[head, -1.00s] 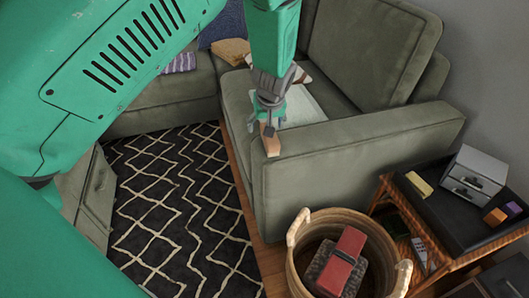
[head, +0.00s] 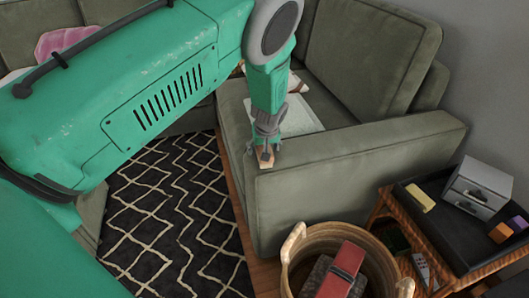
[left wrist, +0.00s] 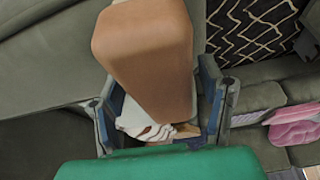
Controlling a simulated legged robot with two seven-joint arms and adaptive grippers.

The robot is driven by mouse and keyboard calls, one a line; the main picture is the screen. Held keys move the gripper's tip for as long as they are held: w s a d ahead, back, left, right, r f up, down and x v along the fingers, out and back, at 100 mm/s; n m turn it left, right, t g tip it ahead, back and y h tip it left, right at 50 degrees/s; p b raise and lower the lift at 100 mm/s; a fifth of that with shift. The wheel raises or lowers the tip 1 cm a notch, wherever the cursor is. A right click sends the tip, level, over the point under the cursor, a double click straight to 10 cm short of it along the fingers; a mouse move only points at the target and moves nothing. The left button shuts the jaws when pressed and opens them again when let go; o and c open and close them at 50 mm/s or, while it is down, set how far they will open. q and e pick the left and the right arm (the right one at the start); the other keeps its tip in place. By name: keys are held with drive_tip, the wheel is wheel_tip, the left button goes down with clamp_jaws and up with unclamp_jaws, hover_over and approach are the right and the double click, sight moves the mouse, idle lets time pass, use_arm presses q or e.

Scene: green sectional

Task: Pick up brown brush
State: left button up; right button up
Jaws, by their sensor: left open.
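In the left wrist view the brush appears as a large smooth tan-brown block (left wrist: 148,50). The open fingers of my left gripper (left wrist: 163,108) stand on either side of its lower part. Whether they touch it I cannot tell. The right gripper is not in view.
A wicker basket (head: 294,246) holding a red item (head: 342,268) stands before the armrest. A side table with a black tray (head: 452,235) and small grey drawers (head: 477,188) is at right. A patterned rug (head: 165,205) covers the floor at left.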

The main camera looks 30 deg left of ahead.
use_arm(q)
drive_tip(key=shift+a+f, duration=0.25)
drive_tip(key=shift+a, duration=0.15)
drive_tip(key=shift+d, duration=0.15)
drive_tip(key=shift+d, duration=0.2)
drive_tip(key=shift+a+f, duration=0.2)
drive_tip(key=shift+a, duration=0.05)
drive_tip(key=c, duration=1.2)
drive_tip(key=shift+d, duration=0.15)
drive_tip(key=shift+c, duration=0.8)
